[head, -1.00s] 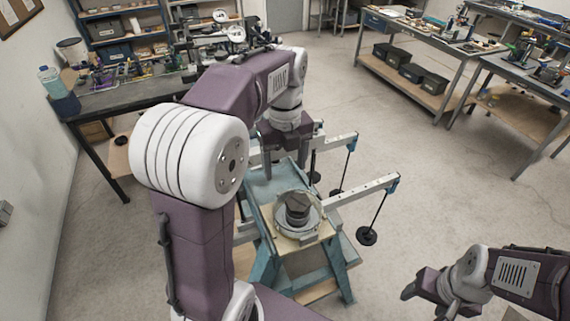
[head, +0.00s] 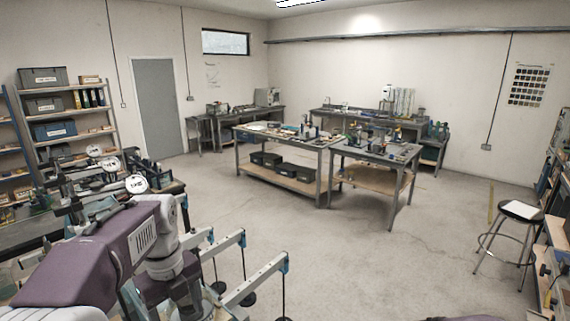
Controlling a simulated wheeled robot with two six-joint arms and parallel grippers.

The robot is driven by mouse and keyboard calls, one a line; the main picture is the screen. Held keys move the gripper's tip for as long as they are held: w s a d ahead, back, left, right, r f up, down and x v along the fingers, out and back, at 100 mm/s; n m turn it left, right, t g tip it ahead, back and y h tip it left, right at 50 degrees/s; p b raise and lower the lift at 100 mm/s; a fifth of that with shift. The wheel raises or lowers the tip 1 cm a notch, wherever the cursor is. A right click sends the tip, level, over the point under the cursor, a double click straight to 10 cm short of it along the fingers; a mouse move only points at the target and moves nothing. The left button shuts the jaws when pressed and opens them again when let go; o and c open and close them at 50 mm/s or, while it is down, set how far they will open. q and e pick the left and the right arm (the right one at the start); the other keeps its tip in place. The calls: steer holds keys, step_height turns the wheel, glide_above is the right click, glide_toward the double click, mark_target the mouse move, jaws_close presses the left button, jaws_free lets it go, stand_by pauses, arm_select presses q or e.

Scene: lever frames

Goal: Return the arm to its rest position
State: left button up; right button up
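My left arm (head: 110,245) comes in at the lower left of the head view, purple and white, bent over the lever frames. Its gripper is low, around the bottom edge at left, and its fingers cannot be made out. The body of the stand is mostly cut off or hidden by my arm. My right gripper is out of view; only a dark purple sliver shows at the bottom edge.
Two workbenches (head: 325,180) with tools stand mid-room, black bins on the lower shelf of one. A stool (head: 520,210) stands at right beside a shelf. Shelving (head: 60,150) and a cluttered bench line the left. The floor (head: 370,265) between is clear.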

arm_select(q)
steer(key=s+d+f+n+b, duration=0.1)
steer(key=s+f+n+b, duration=0.1)
steer(key=f+n, duration=0.6)
steer(key=s+d+f+n+b, duration=0.1)
steer(key=s+f+n+b, duration=0.2)
steer(key=f+n, duration=0.6)
steer(key=s+d+f+n+t+b, duration=0.1)
steer(key=s+f+n+b, duration=0.1)
steer(key=f+n, duration=0.6)
steer(key=shift+s+d+f+n+b, duration=0.3)
steer(key=shift+s+d+n+b, duration=0.05)
steer(key=shift+s+n, duration=0.5)
steer(key=shift+s, duration=0.1)
